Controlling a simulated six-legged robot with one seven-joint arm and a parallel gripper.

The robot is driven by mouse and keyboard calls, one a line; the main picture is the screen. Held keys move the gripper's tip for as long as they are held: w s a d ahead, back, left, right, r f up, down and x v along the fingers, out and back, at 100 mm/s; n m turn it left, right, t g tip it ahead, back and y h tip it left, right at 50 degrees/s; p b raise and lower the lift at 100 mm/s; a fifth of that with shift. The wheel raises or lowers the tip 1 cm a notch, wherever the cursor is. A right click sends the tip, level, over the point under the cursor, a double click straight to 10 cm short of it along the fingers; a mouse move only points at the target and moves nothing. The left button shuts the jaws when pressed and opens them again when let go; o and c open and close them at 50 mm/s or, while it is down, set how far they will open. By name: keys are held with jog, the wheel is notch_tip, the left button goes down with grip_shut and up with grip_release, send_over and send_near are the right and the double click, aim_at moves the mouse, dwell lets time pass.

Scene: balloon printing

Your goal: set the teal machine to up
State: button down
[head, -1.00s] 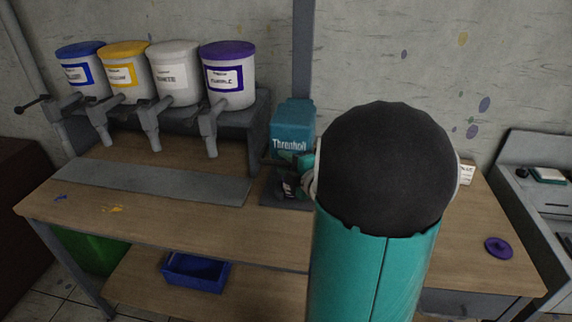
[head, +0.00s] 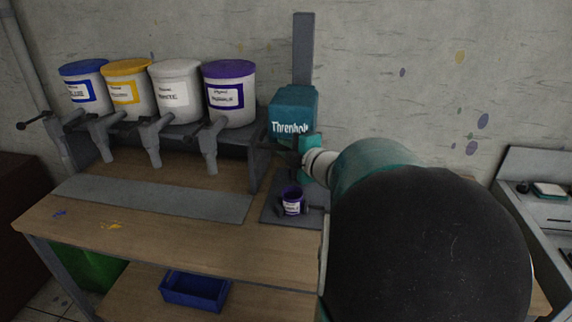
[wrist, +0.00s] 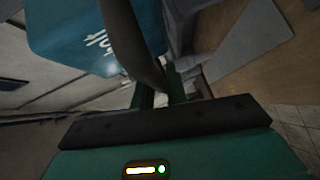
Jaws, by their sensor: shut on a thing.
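The teal machine (head: 294,110), lettered "Threnholt", has a box-shaped head on a grey upright column (head: 303,50). The head is high above its dark base plate (head: 268,210). My gripper (head: 290,150) is just below the head, shut on a dark handle (head: 264,146). In the wrist view the teal head (wrist: 90,35) is at the upper left, and a dark curved bar (wrist: 130,45) runs down to my gripper (wrist: 165,92). The fingertips are partly hidden. A small purple pot (head: 292,203) with a white label stands upright on the base plate, clear below the head.
Several paint buckets with taps stand on a grey rack to the left, the purple-lidded bucket (head: 228,95) nearest. A grey strip (head: 150,198) lies on the wooden bench (head: 190,232). A blue bin (head: 195,289) sits on the lower shelf. My arm hides the bench's right side.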

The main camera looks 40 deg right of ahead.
jog(key=shift+r, duration=0.35)
jog(key=c, duration=1.4)
grip_release()
jog(key=s+a+r, duration=0.1)
jog(key=s, duration=1.2)
jog(key=shift+s+a+r, duration=0.3)
jog(key=shift+r, duration=0.05)
jog(key=shift+w+r, duration=0.1)
